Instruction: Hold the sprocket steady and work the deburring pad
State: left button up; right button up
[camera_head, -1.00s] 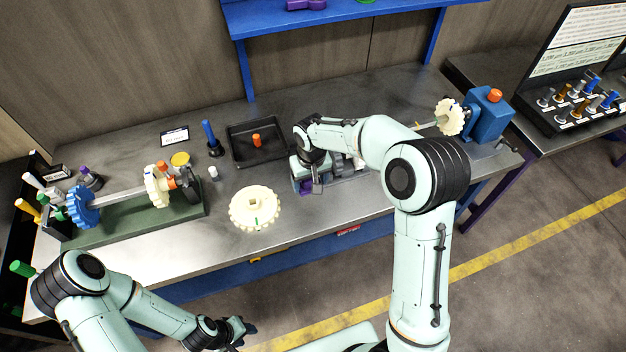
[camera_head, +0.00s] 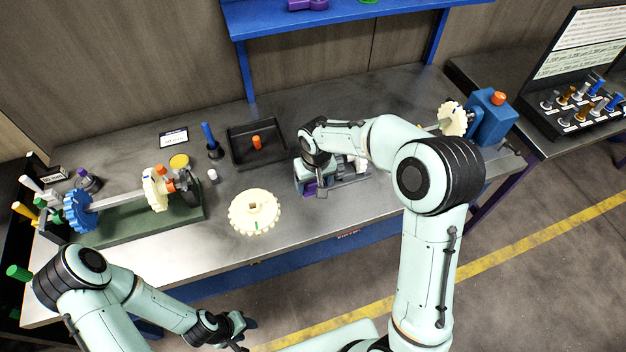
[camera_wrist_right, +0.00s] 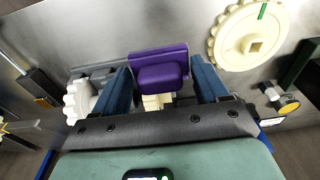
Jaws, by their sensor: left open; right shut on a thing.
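A cream sprocket (camera_head: 254,222) with a square hole and a green mark lies flat on the bench near its front edge. It also shows in the right wrist view (camera_wrist_right: 232,46). My right gripper (camera_wrist_right: 163,80) is shut on a purple block, seemingly the deburring pad (camera_wrist_right: 160,60), at a grey fixture (camera_head: 345,181) right of the sprocket. A white toothed wheel (camera_wrist_right: 76,103) sits by the fixture, partly hidden. In the head view my right arm hides part of the fixture. My left gripper (camera_head: 238,326) is open and empty in front of the bench, apart from the sprocket.
A green base (camera_head: 130,224) carries a shaft with a blue gear (camera_head: 77,212) and a cream gear (camera_head: 155,188). A black tray (camera_head: 272,158) holds an orange peg. A blue housing (camera_head: 492,122) stands at the bench's right end. The bench front between green base and sprocket is clear.

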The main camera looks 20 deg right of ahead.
jog(key=shift+s+a+r, duration=0.1)
jog(key=shift+a+r, duration=0.05)
jog(key=shift+a, duration=0.1)
jog(key=w+a+f+m, duration=0.1)
jog(key=a+m, duration=0.2)
jog(key=a, duration=0.1)
jog(key=w+a+f+m, duration=0.2)
jog(key=a+m, duration=0.1)
jog(key=a, duration=0.1)
jog(key=w+a+f+m+g, duration=0.1)
jog(key=w+a+m, duration=0.1)
jog(key=a, duration=0.3)
jog(key=shift+w+a+f+m+b, duration=0.1)
jog(key=shift+w+f+m+b, duration=0.05)
jog(key=shift+f+m+b, duration=0.3)
jog(key=shift+d+r, duration=0.2)
jog(key=shift+d, duration=0.95)
pick_arm(q)
jog(key=shift+s+f, duration=0.3)
jog(key=shift+s, duration=0.4)
pick_arm(e)
jog(key=shift+a+r, duration=0.1)
jog(key=shift+r, duration=0.8)
